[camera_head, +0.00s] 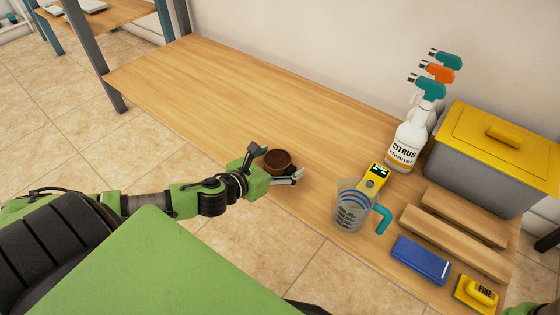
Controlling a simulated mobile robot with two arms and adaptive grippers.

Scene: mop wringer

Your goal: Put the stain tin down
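The stain tin (278,160) is a small round brown tin, seen open side up near the front edge of the wooden table (200,90). My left gripper (281,163) reaches in from the left with one finger on either side of the tin. Its fingers appear to be closed on the tin, which looks upright. The near finger hides part of the tin's lower side. I cannot tell whether its base touches the table. My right gripper is not in view.
Right of the tin stand a clear jug (350,208) and a yellow device (374,180). Farther right are spray bottles (408,143), a grey bin with a yellow lid (485,165), wooden rails (455,236), a blue box (421,260) and a yellow item (477,292). The table's left and middle are clear.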

